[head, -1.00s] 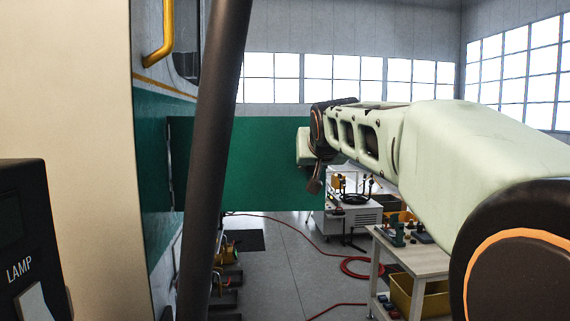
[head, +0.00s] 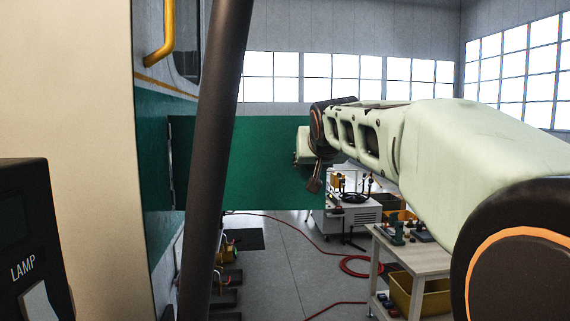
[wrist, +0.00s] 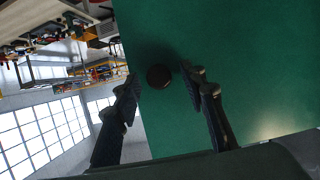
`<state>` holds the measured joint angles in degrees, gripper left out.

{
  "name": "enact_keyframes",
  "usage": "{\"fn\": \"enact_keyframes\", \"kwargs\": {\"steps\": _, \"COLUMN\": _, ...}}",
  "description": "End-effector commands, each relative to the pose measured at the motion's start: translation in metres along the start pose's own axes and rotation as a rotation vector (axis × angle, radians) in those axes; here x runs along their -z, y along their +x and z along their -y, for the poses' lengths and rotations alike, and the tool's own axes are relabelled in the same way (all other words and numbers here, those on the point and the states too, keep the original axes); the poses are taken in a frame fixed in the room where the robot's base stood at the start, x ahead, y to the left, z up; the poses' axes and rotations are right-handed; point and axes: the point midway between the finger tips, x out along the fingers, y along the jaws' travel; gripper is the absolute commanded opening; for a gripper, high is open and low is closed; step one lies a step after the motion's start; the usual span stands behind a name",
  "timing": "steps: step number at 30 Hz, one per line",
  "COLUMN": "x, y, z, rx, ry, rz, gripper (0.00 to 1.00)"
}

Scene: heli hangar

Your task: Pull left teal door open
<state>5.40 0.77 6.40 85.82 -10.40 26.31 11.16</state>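The teal door (head: 250,165) stands swung out from the teal-banded side of the aircraft. Its hinge edge is at the left, and its free edge is by my gripper. In the wrist view the door's face (wrist: 240,70) fills the right side, with a dark round knob (wrist: 159,77) near its free edge. My gripper (wrist: 162,80) is open, with one finger on each side of the knob and a visible gap to it. In the head view my gripper (head: 315,180) is at the door's right end, where the knob is hidden.
A dark pole (head: 212,160) crosses the head view in front of the door's hinge side. A wooden workbench (head: 415,258) with tools stands at the lower right, with a white cart (head: 360,215) behind it. A red hose (head: 310,240) lies on the open grey floor.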

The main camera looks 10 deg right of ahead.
Motion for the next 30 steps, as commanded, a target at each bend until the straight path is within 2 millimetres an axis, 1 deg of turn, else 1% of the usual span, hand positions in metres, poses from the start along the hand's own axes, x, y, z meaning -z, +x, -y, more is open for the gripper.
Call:
{"fn": "enact_keyframes", "kwargs": {"steps": 4, "x": 0.002, "y": -0.001, "z": 0.0, "rx": 0.0, "ry": 0.0, "rz": -0.001, "gripper": 0.39}}
{"fn": "enact_keyframes", "kwargs": {"steps": 7, "x": 0.009, "y": -0.003, "z": 0.0, "rx": 0.0, "ry": 0.0, "rz": -0.001, "gripper": 0.39}}
{"fn": "enact_keyframes", "kwargs": {"steps": 10, "x": 0.021, "y": -0.008, "z": 0.0, "rx": 0.0, "ry": 0.0, "rz": -0.002, "gripper": 0.39}}
{"fn": "enact_keyframes", "kwargs": {"steps": 15, "x": 0.048, "y": -0.019, "z": 0.0, "rx": 0.001, "ry": 0.0, "rz": -0.004, "gripper": 0.39}}
{"fn": "enact_keyframes", "kwargs": {"steps": 21, "x": 0.074, "y": -0.03, "z": 0.0, "rx": 0.001, "ry": 0.001, "rz": -0.002, "gripper": 0.39}}
{"fn": "enact_keyframes", "kwargs": {"steps": 27, "x": 0.088, "y": -0.036, "z": 0.0, "rx": 0.0, "ry": 0.001, "rz": -0.001, "gripper": 0.39}}
{"fn": "enact_keyframes", "kwargs": {"steps": 30, "x": 0.091, "y": -0.037, "z": 0.0, "rx": 0.0, "ry": 0.0, "rz": 0.0, "gripper": 0.39}}
